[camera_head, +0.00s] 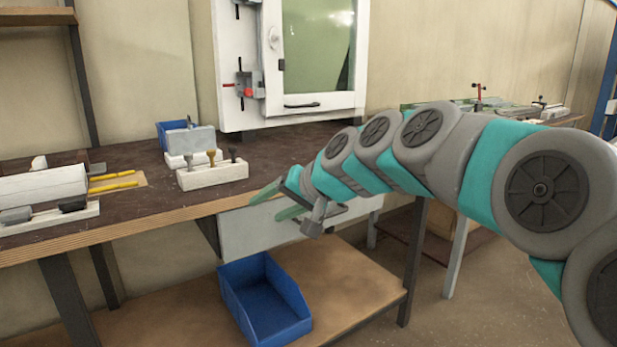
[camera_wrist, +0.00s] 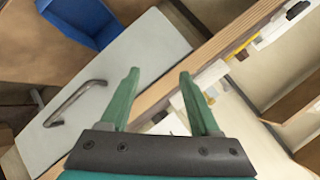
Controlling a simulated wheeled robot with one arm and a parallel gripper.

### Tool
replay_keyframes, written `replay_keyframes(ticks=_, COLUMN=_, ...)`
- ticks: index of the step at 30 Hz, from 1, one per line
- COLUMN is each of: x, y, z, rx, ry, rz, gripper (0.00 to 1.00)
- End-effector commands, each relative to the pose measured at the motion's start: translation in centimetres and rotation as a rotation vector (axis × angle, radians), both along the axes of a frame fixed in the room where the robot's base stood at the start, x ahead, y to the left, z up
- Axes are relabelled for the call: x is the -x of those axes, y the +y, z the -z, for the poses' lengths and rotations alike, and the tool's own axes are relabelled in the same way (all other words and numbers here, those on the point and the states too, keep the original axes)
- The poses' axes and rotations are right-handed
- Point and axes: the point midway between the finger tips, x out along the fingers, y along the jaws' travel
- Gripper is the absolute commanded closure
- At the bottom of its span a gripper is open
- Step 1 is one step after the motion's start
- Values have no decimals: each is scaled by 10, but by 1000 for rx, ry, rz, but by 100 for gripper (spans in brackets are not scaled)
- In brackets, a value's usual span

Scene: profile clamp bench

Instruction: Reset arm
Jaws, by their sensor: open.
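My gripper (camera_head: 279,199) is at the front edge of the workbench (camera_head: 150,216) in the head view, in front of the drawer (camera_head: 243,232) below the bench top. In the wrist view my gripper (camera_wrist: 158,88) shows two green fingers spread apart with nothing between them. The wooden bench edge (camera_wrist: 200,62) runs diagonally behind the fingers. The pale drawer front with its metal handle (camera_wrist: 75,100) lies to the left of the fingers. My arm reaches in from the right in the head view and hides part of the bench.
A blue bin (camera_head: 265,300) stands on the lower shelf (camera_head: 335,275). On the bench are a white block holding several small tools (camera_head: 212,176), yellow pencils (camera_head: 113,181) and a small blue bin (camera_head: 172,130). A white cabinet (camera_head: 233,60) with a glass door stands behind. Floor is free at the lower right.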

Motion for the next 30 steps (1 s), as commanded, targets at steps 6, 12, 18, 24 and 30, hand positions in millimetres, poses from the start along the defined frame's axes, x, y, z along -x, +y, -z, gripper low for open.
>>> replay_keyframes(ticks=6, x=107, y=-52, z=96, rx=281, ry=187, rz=-72, gripper=37)
replay_keyframes(ticks=12, x=206, y=-117, z=170, rx=500, ry=396, rz=-96, gripper=37)
replay_keyframes(ticks=18, x=301, y=-180, z=219, rx=664, ry=605, rz=-91, gripper=37)
replay_keyframes(ticks=24, x=358, y=-213, z=239, rx=742, ry=735, rz=-81, gripper=37)
replay_keyframes(ticks=30, x=368, y=-219, z=242, rx=756, ry=758, rz=-79, gripper=37)
